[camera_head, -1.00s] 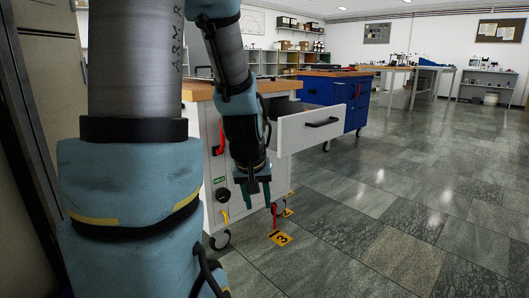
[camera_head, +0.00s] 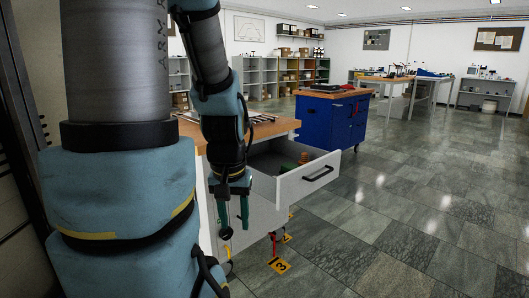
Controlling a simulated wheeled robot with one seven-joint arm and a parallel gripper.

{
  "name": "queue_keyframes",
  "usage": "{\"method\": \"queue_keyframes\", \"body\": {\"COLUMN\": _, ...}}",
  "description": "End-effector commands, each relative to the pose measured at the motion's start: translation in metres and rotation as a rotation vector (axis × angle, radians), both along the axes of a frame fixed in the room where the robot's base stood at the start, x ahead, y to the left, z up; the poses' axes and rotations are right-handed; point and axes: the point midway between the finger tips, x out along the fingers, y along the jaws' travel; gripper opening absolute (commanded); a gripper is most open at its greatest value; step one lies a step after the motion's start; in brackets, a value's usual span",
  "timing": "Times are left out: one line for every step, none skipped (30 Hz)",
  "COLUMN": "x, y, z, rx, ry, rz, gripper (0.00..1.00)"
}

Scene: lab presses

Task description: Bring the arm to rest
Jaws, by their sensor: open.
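My arm hangs down at the left of the head view, its upper part close to the camera. My gripper (camera_head: 235,212) points downward with its two green fingers apart and nothing between them. It is in front of the white cabinet (camera_head: 245,212), just left of the open drawer. The arm is bent, and parts of the cabinet are hidden behind it.
The open white drawer (camera_head: 308,178) sticks out to the right and holds a few items. A wooden worktop (camera_head: 270,127) lies above it. A blue wheeled cabinet (camera_head: 325,120) stands behind. The tiled floor (camera_head: 420,200) at the right is clear.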

Motion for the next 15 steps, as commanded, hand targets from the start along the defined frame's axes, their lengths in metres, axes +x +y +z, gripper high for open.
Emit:
{"method": "queue_keyframes", "body": {"x": 0.000, "y": 0.000, "z": 0.034, "rx": 0.000, "ry": 0.000, "rz": 0.000, "gripper": 0.45}}
{"method": "queue_keyframes", "body": {"x": 0.000, "y": 0.000, "z": 0.043, "rx": 0.000, "ry": 0.000, "rz": 0.000, "gripper": 0.45}}
{"method": "queue_keyframes", "body": {"x": 0.000, "y": 0.000, "z": 0.056, "rx": 0.000, "ry": 0.000, "rz": 0.000, "gripper": 0.45}}
{"method": "queue_keyframes", "body": {"x": 0.000, "y": 0.000, "z": 0.065, "rx": 0.000, "ry": 0.000, "rz": 0.000, "gripper": 0.45}}
{"method": "queue_keyframes", "body": {"x": 0.000, "y": 0.000, "z": 0.075, "rx": 0.000, "ry": 0.000, "rz": 0.000, "gripper": 0.45}}
{"method": "queue_keyframes", "body": {"x": 0.000, "y": 0.000, "z": 0.087, "rx": 0.000, "ry": 0.000, "rz": 0.000, "gripper": 0.45}}
{"method": "queue_keyframes", "body": {"x": 0.000, "y": 0.000, "z": 0.096, "rx": 0.000, "ry": 0.000, "rz": 0.000, "gripper": 0.45}}
{"method": "queue_keyframes", "body": {"x": 0.000, "y": 0.000, "z": 0.105, "rx": 0.000, "ry": 0.000, "rz": 0.000, "gripper": 0.45}}
{"method": "queue_keyframes", "body": {"x": 0.000, "y": 0.000, "z": 0.116, "rx": 0.000, "ry": 0.000, "rz": 0.000, "gripper": 0.45}}
{"method": "queue_keyframes", "body": {"x": 0.000, "y": 0.000, "z": 0.123, "rx": 0.000, "ry": 0.000, "rz": 0.000, "gripper": 0.45}}
{"method": "queue_keyframes", "body": {"x": 0.000, "y": 0.000, "z": 0.130, "rx": 0.000, "ry": 0.000, "rz": 0.000, "gripper": 0.45}}
{"method": "queue_keyframes", "body": {"x": 0.000, "y": 0.000, "z": 0.138, "rx": 0.000, "ry": 0.000, "rz": 0.000, "gripper": 0.45}}
{"method": "queue_keyframes", "body": {"x": 0.000, "y": 0.000, "z": 0.143, "rx": 0.000, "ry": 0.000, "rz": 0.000, "gripper": 0.45}}
{"method": "queue_keyframes", "body": {"x": 0.000, "y": 0.000, "z": 0.148, "rx": 0.000, "ry": 0.000, "rz": 0.000, "gripper": 0.45}}
{"method": "queue_keyframes", "body": {"x": 0.000, "y": 0.000, "z": 0.153, "rx": 0.000, "ry": 0.000, "rz": 0.000, "gripper": 0.45}}
